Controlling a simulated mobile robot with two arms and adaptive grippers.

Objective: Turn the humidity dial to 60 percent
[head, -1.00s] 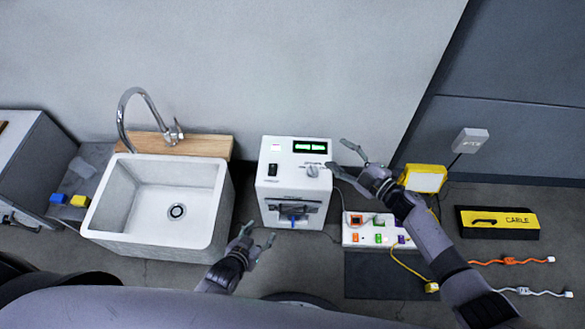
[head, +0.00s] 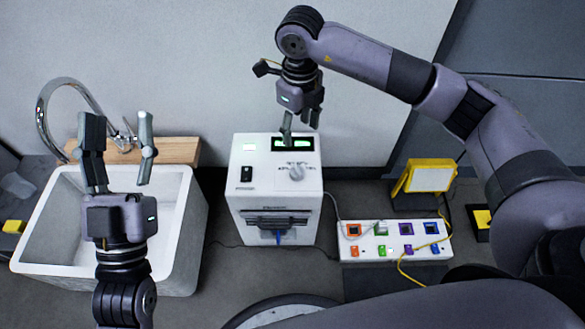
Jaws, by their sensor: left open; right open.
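The white device (head: 246,199) stands in the middle of the head view, with its top panel facing me. On the panel are the round pale dial (head: 296,172), a dark display with green characters (head: 279,143) and a black switch (head: 246,174). The dial's setting is too small to read. My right gripper (head: 301,128) is open and points down above the display, just behind the dial and apart from it. My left gripper (head: 118,135) is open and empty, raised in front of the sink, left of the device.
A white sink (head: 183,228) with a curved tap (head: 70,84) stands at the left. A socket strip (head: 378,256) with coloured switches and a yellow lamp (head: 430,176) stand to the right of the device. Cables lie on the floor between.

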